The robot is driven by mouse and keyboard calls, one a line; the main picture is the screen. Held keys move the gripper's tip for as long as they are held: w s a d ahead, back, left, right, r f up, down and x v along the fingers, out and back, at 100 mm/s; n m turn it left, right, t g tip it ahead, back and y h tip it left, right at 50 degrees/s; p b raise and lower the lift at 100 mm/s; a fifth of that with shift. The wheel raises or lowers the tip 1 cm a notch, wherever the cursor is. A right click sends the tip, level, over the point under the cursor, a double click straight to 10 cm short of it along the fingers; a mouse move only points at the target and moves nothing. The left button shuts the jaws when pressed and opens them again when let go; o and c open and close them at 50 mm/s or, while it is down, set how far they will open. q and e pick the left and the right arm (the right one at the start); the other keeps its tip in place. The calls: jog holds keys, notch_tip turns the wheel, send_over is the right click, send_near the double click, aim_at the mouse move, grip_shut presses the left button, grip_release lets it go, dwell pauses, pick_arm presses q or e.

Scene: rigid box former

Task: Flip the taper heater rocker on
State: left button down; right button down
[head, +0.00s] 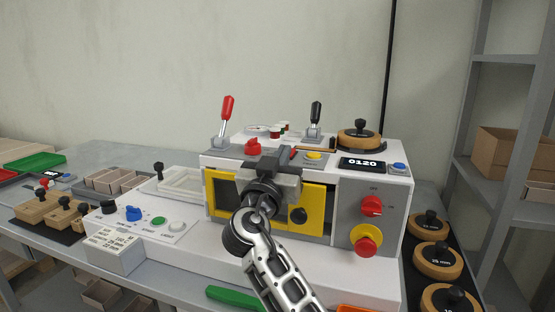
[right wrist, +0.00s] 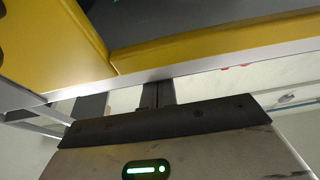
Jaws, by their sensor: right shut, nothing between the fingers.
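My right gripper (head: 284,154) is shut and empty, in front of the upper front edge of the white machine (head: 385,265), at its sloped grey panel. The rocker itself is not clearly seen, and the gripper hides part of the panel. My left gripper is not in view.
Around the fingers sit a red knob (head: 253,147), a yellow button (head: 314,156) and a display reading 0120 (head: 362,162). Red-handled (head: 226,108) and black-handled (head: 316,112) levers stand behind. A yellow-framed window (head: 222,193) lies below; a red rotary switch (head: 372,206) is right.

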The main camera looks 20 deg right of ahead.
jog(key=r, duration=0.2)
jog(key=r+p, duration=0.1)
jog(key=r, duration=0.1)
jog(key=shift+s+a+r, duration=0.15)
jog(key=shift+s, duration=0.05)
pick_arm(q)
jog(key=b, duration=0.2)
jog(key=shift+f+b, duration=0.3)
jog(key=shift+b, duration=0.1)
pick_arm(e)
jog(key=f+v, duration=0.2)
jog(key=v, duration=0.8)
jog(key=shift+w, duration=0.3)
